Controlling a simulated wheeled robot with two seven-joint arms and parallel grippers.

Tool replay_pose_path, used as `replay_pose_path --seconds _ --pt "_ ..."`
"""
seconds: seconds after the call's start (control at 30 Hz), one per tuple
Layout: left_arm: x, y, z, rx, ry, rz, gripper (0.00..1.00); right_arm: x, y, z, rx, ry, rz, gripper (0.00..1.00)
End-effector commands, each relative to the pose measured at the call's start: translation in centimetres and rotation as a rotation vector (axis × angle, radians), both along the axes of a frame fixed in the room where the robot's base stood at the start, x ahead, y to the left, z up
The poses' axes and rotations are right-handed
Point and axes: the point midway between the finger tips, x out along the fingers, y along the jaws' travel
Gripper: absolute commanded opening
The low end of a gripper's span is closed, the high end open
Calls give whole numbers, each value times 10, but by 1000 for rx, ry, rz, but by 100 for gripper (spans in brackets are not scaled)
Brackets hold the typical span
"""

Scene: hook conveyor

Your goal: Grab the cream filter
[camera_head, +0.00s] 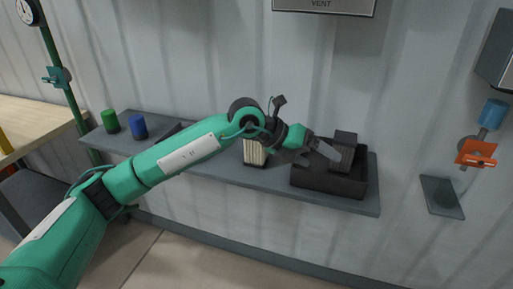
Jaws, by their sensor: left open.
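The cream filter (254,153) stands upright on the grey wall shelf, left of a dark bin. It looks like a pleated cream block with a dark base, and its upper part is partly hidden by my left wrist. My left gripper (328,152) is open, to the right of the filter and apart from it, over the dark bin. My right gripper is not in view.
The dark open bin (326,184) sits at the right end of the shelf (215,180); a dark block (344,149) shows at it beside my gripper. Green (110,121) and blue (138,126) cylinders stand at the shelf's left end. An orange fixture (476,153) is far right.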

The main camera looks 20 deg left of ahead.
Motion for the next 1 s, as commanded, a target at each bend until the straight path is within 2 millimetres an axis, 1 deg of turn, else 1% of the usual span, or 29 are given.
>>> replay_pose_path --seconds 0.03,0.07,0.1,0.17,0.2,0.3,0.4,0.5,0.57,0.67,0.9,1.0 --pt "16 23 5 111 -24 48 89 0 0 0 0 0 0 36" --pt "25 37 7 177 -32 81 89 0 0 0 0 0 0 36" --pt "36 57 10 263 -41 128 89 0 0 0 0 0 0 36" --pt "50 86 18 379 -52 202 89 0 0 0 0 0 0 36" --pt "58 106 24 447 -56 255 89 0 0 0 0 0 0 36" --pt "71 148 41 580 -62 368 89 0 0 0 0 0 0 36" --pt "77 175 54 659 -62 448 89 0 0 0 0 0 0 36" --pt "80 188 59 697 -59 489 89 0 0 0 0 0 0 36" --pt "82 191 57 706 -57 497 89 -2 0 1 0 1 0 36" --pt "90 191 44 707 -54 496 89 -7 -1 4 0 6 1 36" --pt "115 189 5 704 -56 495 89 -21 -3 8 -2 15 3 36" --pt "122 189 -6 703 -57 494 89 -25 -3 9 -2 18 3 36"
